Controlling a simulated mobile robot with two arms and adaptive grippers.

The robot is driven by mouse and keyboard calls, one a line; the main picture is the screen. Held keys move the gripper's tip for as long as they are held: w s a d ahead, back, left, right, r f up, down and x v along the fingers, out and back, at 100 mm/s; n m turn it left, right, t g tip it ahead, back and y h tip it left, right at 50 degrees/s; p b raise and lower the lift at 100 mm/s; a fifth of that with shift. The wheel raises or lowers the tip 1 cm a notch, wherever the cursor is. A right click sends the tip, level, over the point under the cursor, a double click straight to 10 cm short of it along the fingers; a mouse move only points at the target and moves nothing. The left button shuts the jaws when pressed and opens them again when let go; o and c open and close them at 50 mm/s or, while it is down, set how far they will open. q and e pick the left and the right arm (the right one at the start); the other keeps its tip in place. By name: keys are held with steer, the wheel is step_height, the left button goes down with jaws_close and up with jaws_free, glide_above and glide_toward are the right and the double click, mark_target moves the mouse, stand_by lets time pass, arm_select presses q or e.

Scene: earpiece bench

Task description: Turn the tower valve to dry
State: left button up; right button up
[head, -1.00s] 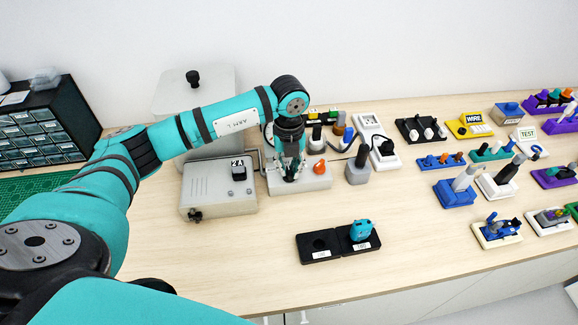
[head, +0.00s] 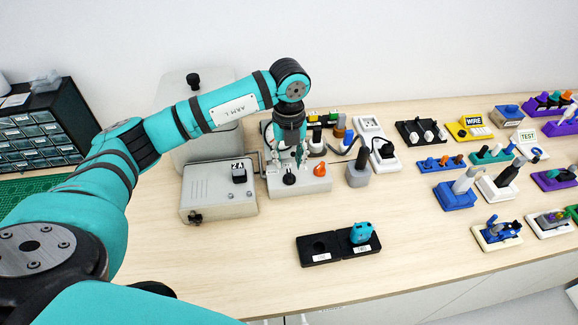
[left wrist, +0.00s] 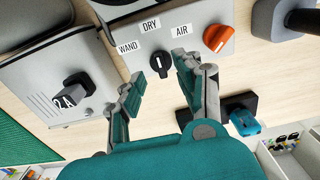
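The tower valve is a black knob (left wrist: 160,65) on a light grey base (head: 312,184). In the left wrist view it has WAND, DRY and AIR labels around it, and its pale mark points roughly toward the DRY label (left wrist: 151,25). The knob also shows in the head view (head: 289,179). My left gripper (left wrist: 160,80) is open and empty, its fingers apart on either side of the knob in the picture, and clear of it in the head view (head: 288,160). My right gripper is in neither view.
An orange knob (left wrist: 217,38) sits on the same base, right of the AIR label. A grey box marked 2A (head: 218,200) stands to the left, a grey post (head: 358,172) to the right. A black two-place tray (head: 341,253) holds a teal piece (head: 361,232). Bare bench lies between.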

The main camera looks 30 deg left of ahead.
mark_target(289, 171)
arm_select(q)
step_height(289, 171, up, 8)
stand_by(0.6)
